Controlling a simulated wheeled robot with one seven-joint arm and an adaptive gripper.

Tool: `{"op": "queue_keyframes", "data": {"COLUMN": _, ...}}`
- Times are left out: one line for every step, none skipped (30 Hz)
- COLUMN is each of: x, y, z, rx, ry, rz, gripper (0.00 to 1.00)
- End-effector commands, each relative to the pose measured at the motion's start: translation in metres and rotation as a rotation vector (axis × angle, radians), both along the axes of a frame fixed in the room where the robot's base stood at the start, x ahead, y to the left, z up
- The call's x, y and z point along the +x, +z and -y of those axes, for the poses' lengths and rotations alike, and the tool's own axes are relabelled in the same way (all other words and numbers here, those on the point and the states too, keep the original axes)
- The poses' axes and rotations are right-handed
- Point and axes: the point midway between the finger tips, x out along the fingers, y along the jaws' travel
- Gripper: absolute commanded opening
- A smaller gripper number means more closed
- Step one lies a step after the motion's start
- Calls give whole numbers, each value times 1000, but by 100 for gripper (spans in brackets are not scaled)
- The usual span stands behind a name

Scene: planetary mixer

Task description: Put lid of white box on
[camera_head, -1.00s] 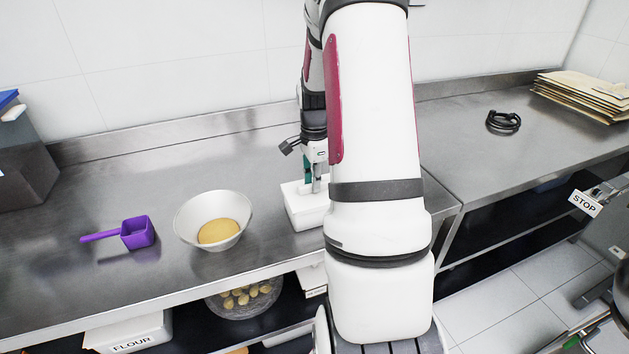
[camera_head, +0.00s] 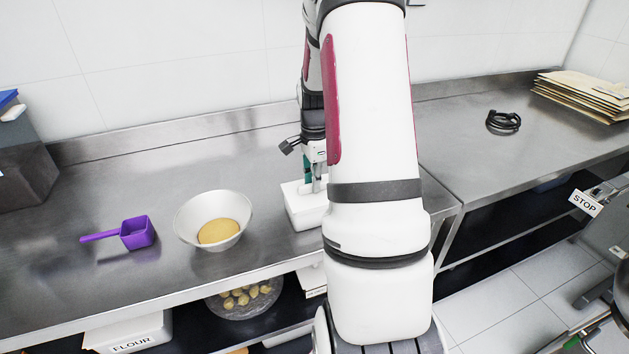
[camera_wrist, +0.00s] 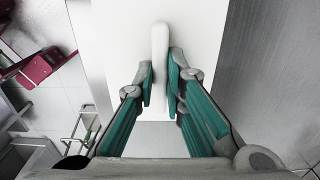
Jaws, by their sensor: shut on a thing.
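The white box (camera_head: 303,213) stands on the steel counter, partly hidden behind my arm in the head view. The white lid (camera_wrist: 205,40) fills the middle of the wrist view, with a raised bar handle (camera_wrist: 160,45) along it. My gripper (camera_wrist: 162,88) has its green fingers on either side of this handle and is shut on it. In the head view my gripper (camera_head: 312,183) points down at the top of the box. The lid appears at the box's top; whether it is fully seated cannot be told.
A bowl with yellow contents (camera_head: 214,222) stands left of the box, and a purple scoop (camera_head: 135,233) lies further left. The counter's front edge (camera_head: 200,290) is close to the box. A black coiled thing (camera_head: 503,122) and stacked envelopes (camera_head: 585,95) lie on the right-hand counter.

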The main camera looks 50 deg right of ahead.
Motion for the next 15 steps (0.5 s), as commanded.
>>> {"op": "queue_keyframes", "data": {"x": 0, "y": 0, "z": 0, "rx": 0, "ry": 0, "rz": 0, "gripper": 0}}
{"op": "queue_keyframes", "data": {"x": 0, "y": 0, "z": 0, "rx": 0, "ry": 0, "rz": 0, "gripper": 0}}
{"op": "queue_keyframes", "data": {"x": 0, "y": 0, "z": 0, "rx": 0, "ry": 0, "rz": 0, "gripper": 0}}
{"op": "queue_keyframes", "data": {"x": 0, "y": 0, "z": 0, "rx": -1, "ry": 0, "rz": -1, "gripper": 0}}
{"op": "queue_keyframes", "data": {"x": 0, "y": 0, "z": 0, "rx": -1, "ry": 1, "rz": -1, "gripper": 0}}
{"op": "queue_keyframes", "data": {"x": 0, "y": 0, "z": 0, "rx": -1, "ry": 1, "rz": -1, "gripper": 0}}
{"op": "queue_keyframes", "data": {"x": 0, "y": 0, "z": 0, "rx": -1, "ry": 0, "rz": -1, "gripper": 0}}
{"op": "queue_keyframes", "data": {"x": 0, "y": 0, "z": 0, "rx": -1, "ry": 0, "rz": -1, "gripper": 0}}
{"op": "queue_keyframes", "data": {"x": 0, "y": 0, "z": 0, "rx": 0, "ry": 0, "rz": 0, "gripper": 0}}
{"op": "queue_keyframes", "data": {"x": 0, "y": 0, "z": 0, "rx": 0, "ry": 0, "rz": 0, "gripper": 0}}
{"op": "queue_keyframes", "data": {"x": 0, "y": 0, "z": 0, "rx": 0, "ry": 0, "rz": 0, "gripper": 0}}
{"op": "queue_keyframes", "data": {"x": 0, "y": 0, "z": 0, "rx": 0, "ry": 0, "rz": 0, "gripper": 0}}
{"op": "queue_keyframes", "data": {"x": 0, "y": 0, "z": 0, "rx": 0, "ry": 0, "rz": 0, "gripper": 18}}
{"op": "queue_keyframes", "data": {"x": 0, "y": 0, "z": 0, "rx": 0, "ry": 0, "rz": 0, "gripper": 24}}
{"op": "queue_keyframes", "data": {"x": 0, "y": 0, "z": 0, "rx": 0, "ry": 0, "rz": 0, "gripper": 34}}
